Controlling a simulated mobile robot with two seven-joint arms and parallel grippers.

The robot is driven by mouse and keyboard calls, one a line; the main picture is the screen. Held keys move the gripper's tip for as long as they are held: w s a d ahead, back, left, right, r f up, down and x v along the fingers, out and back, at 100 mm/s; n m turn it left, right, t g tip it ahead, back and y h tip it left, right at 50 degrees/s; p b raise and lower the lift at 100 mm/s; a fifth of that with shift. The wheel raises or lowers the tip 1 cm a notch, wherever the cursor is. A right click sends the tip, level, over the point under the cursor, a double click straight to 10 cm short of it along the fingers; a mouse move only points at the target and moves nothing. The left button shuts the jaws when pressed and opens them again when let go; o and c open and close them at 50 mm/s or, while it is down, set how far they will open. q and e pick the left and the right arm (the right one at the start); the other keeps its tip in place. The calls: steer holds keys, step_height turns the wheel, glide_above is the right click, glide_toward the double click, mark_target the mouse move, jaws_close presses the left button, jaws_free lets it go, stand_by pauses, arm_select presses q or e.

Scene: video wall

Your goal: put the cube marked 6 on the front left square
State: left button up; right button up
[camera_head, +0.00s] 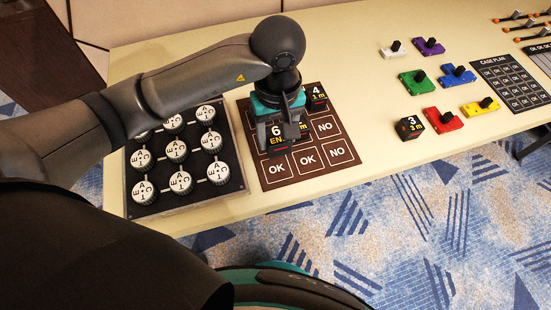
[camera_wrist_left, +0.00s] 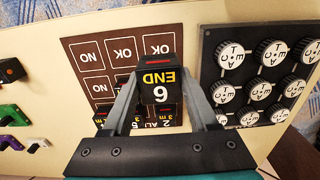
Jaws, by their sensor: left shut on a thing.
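The cube marked 6 (camera_head: 277,132) is black with a white 6 and yellow END. It also shows between my left fingers in the left wrist view (camera_wrist_left: 160,92). My left gripper (camera_head: 283,140) is shut on it, over the left side of the brown board (camera_head: 342,165). The front left square (camera_head: 277,168), lettered OK, shows just in front of the cube. In the left wrist view this square (camera_wrist_left: 158,41) is partly covered by the cube. I cannot tell how high the cube is above the board. My right gripper is not in view.
A cube marked 4 (camera_head: 317,97) stands at the board's back right. Cubes marked 5 (camera_wrist_left: 133,122) and 2 (camera_wrist_left: 167,123) show behind my fingers. A black panel of round knobs (camera_head: 155,205) lies left. A cube marked 3 (camera_head: 409,127) and coloured blocks stand right.

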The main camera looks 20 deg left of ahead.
arm_select(q)
step_height(320, 180, down, 6)
steer(key=shift+r+b, duration=0.15)
steer(key=shift+b, duration=0.3)
step_height(320, 180, down, 4)
steer(key=shift+b, duration=0.45)
steer(key=shift+f, duration=0.3)
steer(key=o, duration=1.4)
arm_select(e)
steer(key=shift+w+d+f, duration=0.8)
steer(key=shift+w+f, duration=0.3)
